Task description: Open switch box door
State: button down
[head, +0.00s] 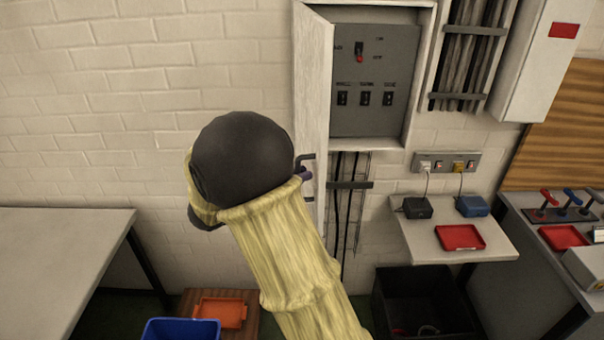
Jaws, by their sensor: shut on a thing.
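The switch box (417,90) is a pale wall cabinet at the upper centre. Its door (313,95) stands swung open to the left, showing a grey panel with a red-tipped switch and a row of dark switches inside. My arm, in a yellow sleeve with a dark round wrist, reaches up in front of the wall. My gripper (305,174) is at the lower part of the door, shut on the dark door handle (307,157). The wrist hides most of the gripper, so the exact grip is hard to see.
A wall shelf (470,250) holds two small boxes and a red tray below an outlet strip (445,164). A grey table (60,250) stands at left. A blue bin (180,330) and black crate (420,300) are on the floor. The wall left of the door is clear.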

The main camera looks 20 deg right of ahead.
jog(key=shift+w+a+r, duration=0.1)
jog(key=shift+w+a, duration=0.1)
jog(key=shift+a, duration=0.15)
jog(key=c, duration=1.6)
grip_release()
jog(key=shift+o, duration=0.2)
jog(key=shift+w+a, duration=0.1)
jog(key=s+a+b, duration=0.3)
jog(key=a+b, duration=0.2)
jog(key=a, duration=1.2)
jog(key=shift+b, duration=0.3)
